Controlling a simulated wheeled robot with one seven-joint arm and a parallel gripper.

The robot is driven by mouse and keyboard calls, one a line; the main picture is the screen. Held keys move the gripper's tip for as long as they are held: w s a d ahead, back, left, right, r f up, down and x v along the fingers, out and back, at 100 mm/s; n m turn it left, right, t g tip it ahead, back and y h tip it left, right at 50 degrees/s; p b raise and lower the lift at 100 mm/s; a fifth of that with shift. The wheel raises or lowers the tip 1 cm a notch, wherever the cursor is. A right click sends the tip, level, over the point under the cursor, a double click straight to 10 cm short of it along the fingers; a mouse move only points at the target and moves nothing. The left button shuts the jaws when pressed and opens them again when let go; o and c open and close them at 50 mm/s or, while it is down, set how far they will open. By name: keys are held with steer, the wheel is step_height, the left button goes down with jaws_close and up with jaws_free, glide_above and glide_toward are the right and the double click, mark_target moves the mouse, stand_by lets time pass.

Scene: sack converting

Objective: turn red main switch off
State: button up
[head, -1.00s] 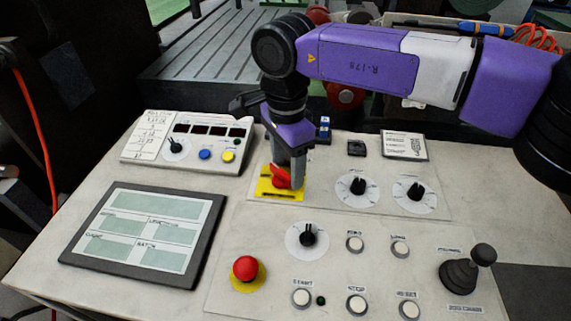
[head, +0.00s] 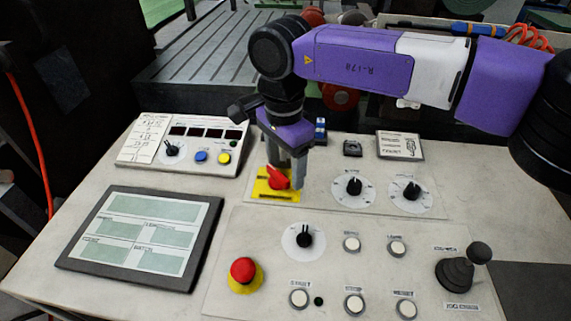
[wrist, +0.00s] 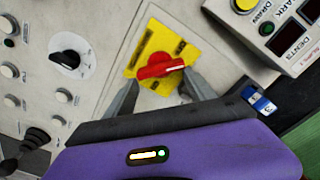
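The red main switch (head: 278,179) is a red rotary handle on a yellow plate (head: 265,193) at the back of the console. In the wrist view its red handle (wrist: 160,67) lies nearly level, at an angle to the edges of the yellow plate. My gripper (head: 285,183) points down over the switch. Its two grey fingers are apart, one on each side of the handle. The handle's far end is partly hidden by a finger in the head view.
A black dial (head: 354,187) and another dial (head: 411,190) are right of the switch. A red mushroom button (head: 242,270), a tilted screen (head: 140,240), a small panel box (head: 185,145) and a joystick (head: 456,273) surround it. A small blue item (head: 320,130) stands behind.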

steer(key=shift+s+a, duration=0.35)
steer(key=shift+a, duration=0.2)
steer(key=shift+s+a, duration=0.3)
steer(key=shift+a, duration=0.25)
step_height(320, 180, up, 8)
steer(key=w+d, duration=0.1)
steer(key=shift+d, duration=0.4)
steer(key=shift+w+d+f, duration=0.1)
